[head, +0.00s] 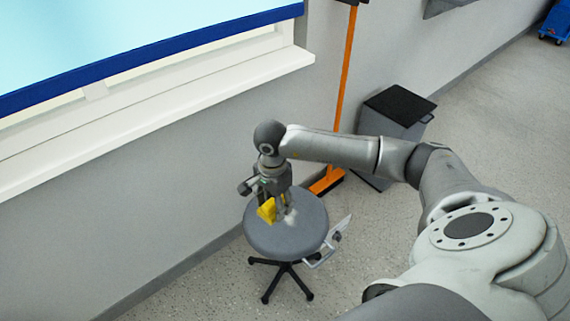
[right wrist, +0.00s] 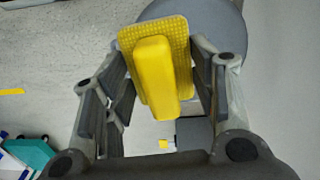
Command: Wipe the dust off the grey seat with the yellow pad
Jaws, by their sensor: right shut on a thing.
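The round grey seat (head: 286,240) of a stool stands near the wall in the head view. A pale patch of dust (head: 291,221) shows on its top, right of the pad. My right gripper (head: 270,203) is over the seat and shut on the yellow pad (head: 266,210). In the right wrist view the pad (right wrist: 156,75) sits between the two fingers, and part of the grey seat (right wrist: 215,18) shows behind it. I cannot tell whether the pad touches the seat. My left gripper is not in view.
A grey bin with a black lid (head: 399,105) and an orange-handled broom (head: 345,90) stand behind the stool by the wall. A dustpan-like pale object (head: 335,238) is at the stool's right side. A window sill (head: 160,110) runs along the left.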

